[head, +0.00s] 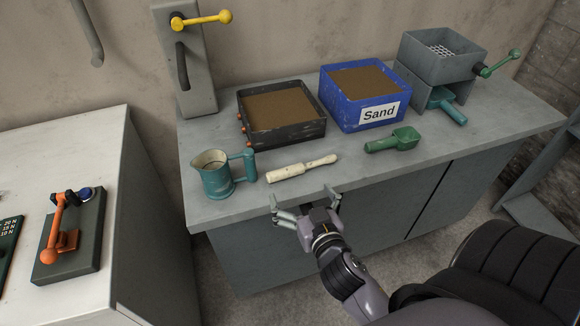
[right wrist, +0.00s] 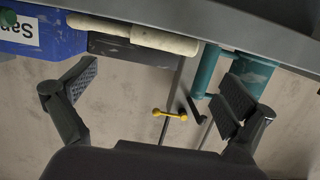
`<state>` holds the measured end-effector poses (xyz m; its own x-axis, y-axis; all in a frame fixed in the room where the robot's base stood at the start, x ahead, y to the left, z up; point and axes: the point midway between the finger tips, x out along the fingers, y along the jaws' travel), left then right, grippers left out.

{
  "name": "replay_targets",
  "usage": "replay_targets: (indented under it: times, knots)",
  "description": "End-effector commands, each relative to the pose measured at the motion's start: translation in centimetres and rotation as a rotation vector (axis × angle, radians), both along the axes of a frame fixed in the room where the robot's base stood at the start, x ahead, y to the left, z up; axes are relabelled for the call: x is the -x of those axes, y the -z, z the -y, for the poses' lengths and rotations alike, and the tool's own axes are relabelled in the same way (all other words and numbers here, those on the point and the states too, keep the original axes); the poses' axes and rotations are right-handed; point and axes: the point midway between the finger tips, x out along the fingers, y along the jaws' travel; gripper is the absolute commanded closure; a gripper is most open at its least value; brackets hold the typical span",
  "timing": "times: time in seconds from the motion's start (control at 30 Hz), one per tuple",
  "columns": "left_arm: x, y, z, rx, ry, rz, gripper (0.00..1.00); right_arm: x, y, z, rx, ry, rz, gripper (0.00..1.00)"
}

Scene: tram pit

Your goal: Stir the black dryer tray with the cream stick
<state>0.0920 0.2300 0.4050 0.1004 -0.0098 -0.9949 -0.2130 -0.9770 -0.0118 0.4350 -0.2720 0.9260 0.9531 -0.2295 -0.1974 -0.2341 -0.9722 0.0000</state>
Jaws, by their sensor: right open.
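The cream stick (head: 301,168) lies on the grey workbench near its front edge, with a thinner handle end to the right. It also shows at the top of the right wrist view (right wrist: 133,33). The black dryer tray (head: 281,114), filled with brown sand, sits behind the stick. My right gripper (head: 305,198) is open and empty at the bench's front edge, just in front of the stick and apart from it. Its two spread fingers also show in the right wrist view (right wrist: 158,90). My left gripper is not in view.
A teal jug (head: 215,178) stands left of the stick. Behind are a blue Sand box (head: 363,116) and a grey hopper with a green crank (head: 440,58). A pale cabinet (head: 75,140) stands at left.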

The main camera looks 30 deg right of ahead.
Motion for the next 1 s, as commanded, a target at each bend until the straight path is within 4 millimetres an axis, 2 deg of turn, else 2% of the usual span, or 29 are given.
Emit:
replay_targets:
  times: [0.1,0.37,0.63,0.77,1.0]
  knots:
    - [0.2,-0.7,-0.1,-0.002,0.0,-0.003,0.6,-2.1,0.2,0.5,0.002,-0.001,0.001,0.0]
    - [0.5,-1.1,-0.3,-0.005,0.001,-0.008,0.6,-3.9,0.7,0.8,0.0,-0.001,-0.001,0.0]
    - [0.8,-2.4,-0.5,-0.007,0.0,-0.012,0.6,-7.7,1.5,1.3,0.001,-0.001,0.0,0.0]
    - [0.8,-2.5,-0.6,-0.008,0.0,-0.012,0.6,-8.4,1.8,1.4,0.001,-0.001,-0.001,0.0]
    - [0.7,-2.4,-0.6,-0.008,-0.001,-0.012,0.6,-8.4,1.9,1.4,0.0,-0.001,-0.002,0.02]
